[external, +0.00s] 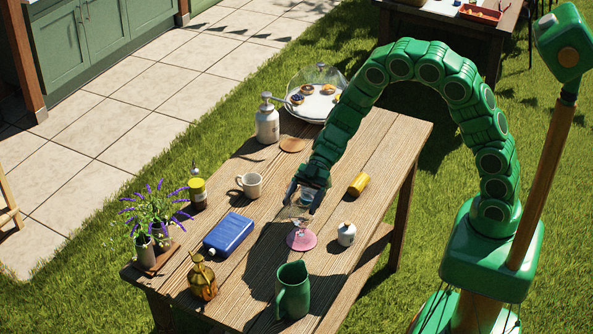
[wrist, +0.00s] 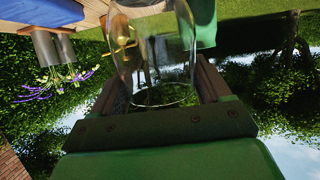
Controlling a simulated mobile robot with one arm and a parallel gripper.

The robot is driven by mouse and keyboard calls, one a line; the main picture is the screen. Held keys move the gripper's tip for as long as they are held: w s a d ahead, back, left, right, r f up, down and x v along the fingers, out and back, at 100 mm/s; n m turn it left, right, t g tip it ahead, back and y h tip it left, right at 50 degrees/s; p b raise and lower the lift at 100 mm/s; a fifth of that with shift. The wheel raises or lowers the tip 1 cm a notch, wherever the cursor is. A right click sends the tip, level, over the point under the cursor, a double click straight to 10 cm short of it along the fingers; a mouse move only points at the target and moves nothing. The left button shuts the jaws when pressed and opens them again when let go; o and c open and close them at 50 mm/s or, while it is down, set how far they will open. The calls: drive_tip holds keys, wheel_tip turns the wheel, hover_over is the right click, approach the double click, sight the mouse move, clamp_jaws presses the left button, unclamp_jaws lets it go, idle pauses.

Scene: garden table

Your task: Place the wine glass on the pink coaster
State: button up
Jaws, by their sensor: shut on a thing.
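The pink coaster (external: 301,241) lies on the wooden table, below my gripper (external: 306,196). My gripper is shut on the clear wine glass (external: 300,224), which hangs down or stands upright from it over the coaster. The glass's lower part shows against the coaster; I cannot tell whether its foot touches it. In the wrist view the glass bowl (wrist: 155,55) sits between the two dark fingers (wrist: 158,85). My fingers hide part of the bowl in the external view.
A white mug (external: 250,184) and an amber bottle (external: 202,277) stand left. Bare wood (external: 380,145) shows at the back right.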

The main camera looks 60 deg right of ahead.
drive_tip(key=shift+f, duration=0.8)
drive_tip(key=o, duration=1.4)
drive_tip(key=shift+d, duration=0.15)
drive_tip(key=shift+v, duration=5.9)
